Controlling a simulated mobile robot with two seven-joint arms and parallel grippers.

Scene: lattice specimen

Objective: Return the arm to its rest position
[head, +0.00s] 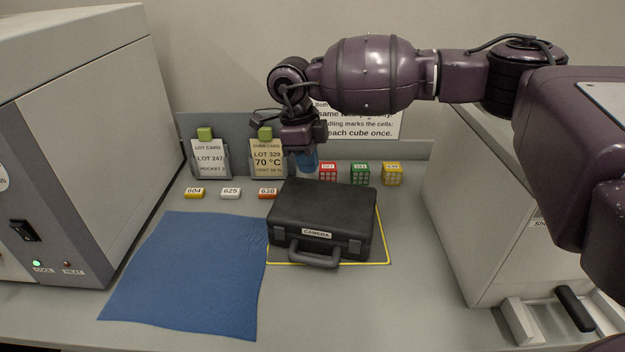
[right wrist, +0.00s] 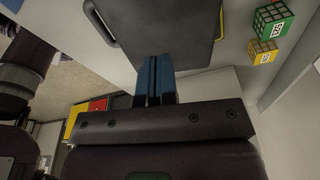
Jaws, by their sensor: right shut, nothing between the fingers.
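My right arm reaches in from the right in the head view. Its gripper (head: 306,160) points down just behind the closed black case (head: 322,212) labelled CAMERA. In the right wrist view the blue fingers of my right gripper (right wrist: 154,80) are together with nothing between them, and the dark case (right wrist: 165,30) shows beyond them. The case lies on a yellow-outlined area with its handle toward me. My left gripper is not in either view.
A blue cloth (head: 190,275) lies left of the case. Red (head: 328,173), green (head: 360,173) and yellow (head: 392,174) cubes stand behind it. Two card holders (head: 211,160) stand at the back. A grey machine (head: 90,130) is at left, a grey box (head: 480,220) at right.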

